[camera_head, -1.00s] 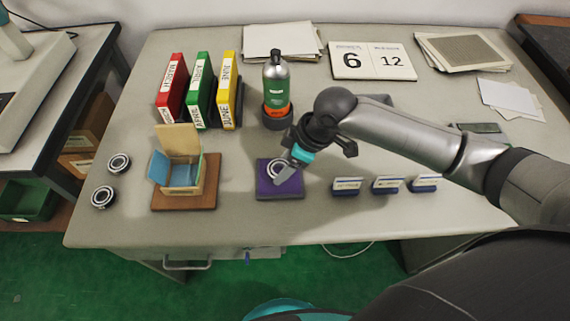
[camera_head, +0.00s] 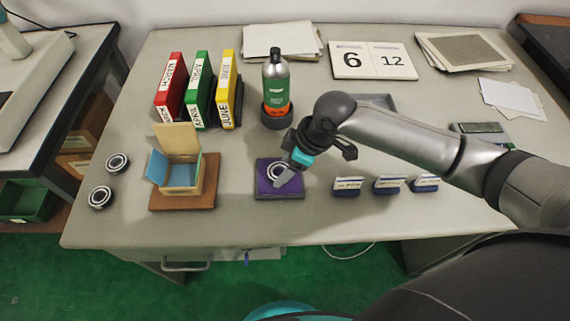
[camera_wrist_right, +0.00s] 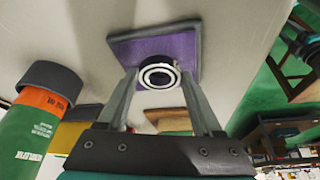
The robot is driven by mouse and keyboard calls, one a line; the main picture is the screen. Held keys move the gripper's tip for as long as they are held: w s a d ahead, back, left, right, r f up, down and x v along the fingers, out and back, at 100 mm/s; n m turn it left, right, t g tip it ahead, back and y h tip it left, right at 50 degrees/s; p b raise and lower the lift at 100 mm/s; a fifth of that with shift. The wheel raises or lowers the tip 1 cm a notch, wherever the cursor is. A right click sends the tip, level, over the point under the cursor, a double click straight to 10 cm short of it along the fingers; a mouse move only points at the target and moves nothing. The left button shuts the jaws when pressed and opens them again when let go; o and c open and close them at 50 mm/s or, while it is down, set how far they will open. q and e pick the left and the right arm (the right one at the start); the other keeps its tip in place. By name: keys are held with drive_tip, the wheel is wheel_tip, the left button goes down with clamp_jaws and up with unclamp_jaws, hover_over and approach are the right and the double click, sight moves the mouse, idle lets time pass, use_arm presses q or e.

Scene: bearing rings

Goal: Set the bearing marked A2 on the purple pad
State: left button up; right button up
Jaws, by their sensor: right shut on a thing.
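The purple pad (camera_head: 264,188) lies near the front middle of the desk. A dark-rimmed bearing ring (camera_head: 274,172) is over the pad, partly hidden by the gripper in the head view. My right gripper (camera_head: 282,175) reaches down to the pad and is shut on this bearing. In the right wrist view the bearing (camera_wrist_right: 160,73) sits between the two fingertips, against the purple pad (camera_wrist_right: 157,46); I cannot tell whether it rests fully on it. No marking on it is readable. Two more bearings, one (camera_head: 117,163) behind the other (camera_head: 101,197), lie at the desk's left edge. My left gripper is not in view.
An open box on a brown board (camera_head: 183,200) stands left of the pad. A green bottle (camera_head: 276,82) in a dark holder stands behind it. Three small card holders (camera_head: 347,187) are to the right. Binders (camera_head: 198,90) stand at the back left.

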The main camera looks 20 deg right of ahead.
drive_tip(key=shift+f, duration=0.2)
drive_tip(key=o, duration=1.6)
drive_tip(key=p+v, duration=0.4)
drive_tip(key=v, duration=1.1)
drive_tip(key=shift+r+p, duration=0.2)
drive_tip(key=shift+p, duration=0.15)
